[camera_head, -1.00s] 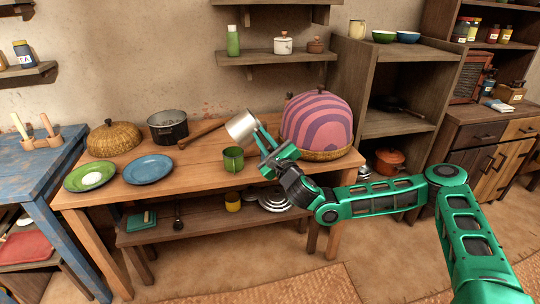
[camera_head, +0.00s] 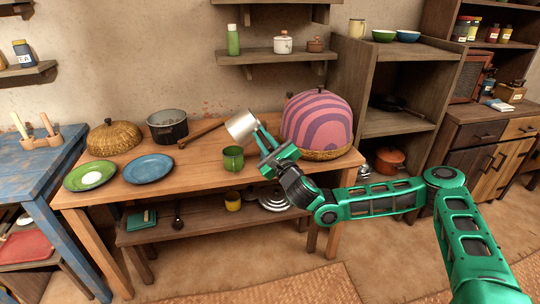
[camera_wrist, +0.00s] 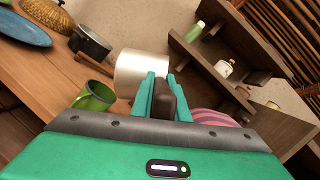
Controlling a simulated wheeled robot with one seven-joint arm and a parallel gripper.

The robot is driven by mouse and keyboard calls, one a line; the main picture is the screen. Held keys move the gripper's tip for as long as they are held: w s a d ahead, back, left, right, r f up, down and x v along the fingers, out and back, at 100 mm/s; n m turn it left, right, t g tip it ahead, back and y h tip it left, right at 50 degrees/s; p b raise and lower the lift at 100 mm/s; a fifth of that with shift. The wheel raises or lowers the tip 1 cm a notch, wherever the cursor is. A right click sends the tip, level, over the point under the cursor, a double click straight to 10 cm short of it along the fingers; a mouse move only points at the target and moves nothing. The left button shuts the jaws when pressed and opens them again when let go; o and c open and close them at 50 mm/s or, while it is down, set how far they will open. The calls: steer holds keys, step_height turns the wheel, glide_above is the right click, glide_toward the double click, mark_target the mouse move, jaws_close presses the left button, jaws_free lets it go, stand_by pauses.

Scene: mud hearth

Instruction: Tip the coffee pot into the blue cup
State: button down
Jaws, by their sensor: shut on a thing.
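The coffee pot is a silvery metal cylinder (camera_head: 241,127) with a dark handle (camera_wrist: 166,98). My gripper (camera_head: 264,138) is shut on that handle. The pot is tilted towards the left and held above the table. In the wrist view its pale metal body (camera_wrist: 141,73) lies just past my fingers. A green cup (camera_head: 233,158) stands upright on the table, below the pot and slightly left of it; it also shows in the wrist view (camera_wrist: 94,97). No blue cup is seen. I cannot see any liquid leaving the pot, and the inside of the cup is not clear.
A pink-and-purple striped dome (camera_head: 318,122) stands close right of the pot. A dark cooking pot (camera_head: 168,126), a woven lid (camera_head: 114,137), a blue plate (camera_head: 148,169) and a green plate (camera_head: 90,176) are on the left. A wall shelf (camera_head: 272,58) is above.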

mark_target(241, 140)
steer(key=shift+d+m+p, duration=0.1)
steer(key=shift+m+p, duration=0.2)
steer(key=shift+m, duration=0.1)
stand_by(1.0)
steer(key=shift+r+n, duration=0.3)
steer(key=shift+n, duration=0.3)
steer(key=shift+s+a+f+n+g+y, duration=0.15)
steer(key=shift+a+f+n+g+y, duration=0.3)
steer(key=shift+n, duration=0.75)
steer(key=s+a+f+n+g+h+b, duration=0.1)
steer(key=s+a+n+g+b, duration=0.1)
steer(key=a+n+b, duration=0.2)
steer(key=shift+a+n, duration=1.8)
steer(key=shift+n, duration=0.6)
steer(key=shift+s, duration=0.1)
